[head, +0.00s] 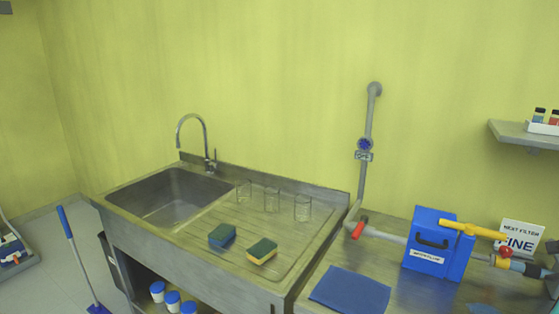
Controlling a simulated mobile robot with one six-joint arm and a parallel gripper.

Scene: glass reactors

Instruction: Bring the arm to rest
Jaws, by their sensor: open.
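My arm and my gripper do not show in the head view, so the arm's pose cannot be seen. In front of me is a metal sink unit with a basin (168,196) and a curved tap (204,140). A blue sponge (222,237) and a yellow and green sponge (262,251) lie on its drainboard (215,217). Several clear glass beakers (272,201) stand behind them.
At right, a blue filter box (432,245) with yellow, red and grey piping stands on a bench with a blue mat (350,291). A wall shelf (528,135) holds small bottles. White tubs with blue lids (172,298) sit below the sink. A blue-handled mop (75,250) leans at left.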

